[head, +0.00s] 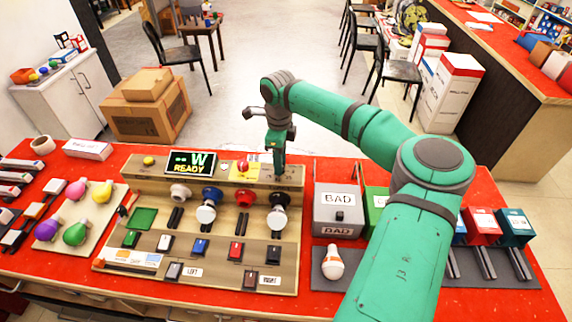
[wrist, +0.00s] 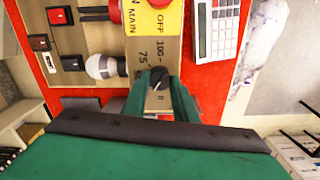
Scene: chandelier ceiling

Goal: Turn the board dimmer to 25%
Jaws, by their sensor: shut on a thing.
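The wooden board (head: 130,255) stands on the red table and carries a display (head: 190,163) reading "W" and "READY". In the wrist view, the dimmer is a black knob (wrist: 158,78) beside markings that read "100" and "75". My gripper (wrist: 158,92) is shut on this knob, with one green finger on each side. In the head view my gripper (head: 279,170) reaches down at the board's back right, and it hides the knob. A light mark shows on the knob, but its exact setting is too small to tell.
A red button (head: 243,167) on a yellow plate is just left of my gripper. A grey "BAD" box (head: 337,210) is to the right. A calculator (wrist: 215,30) lies behind the board.

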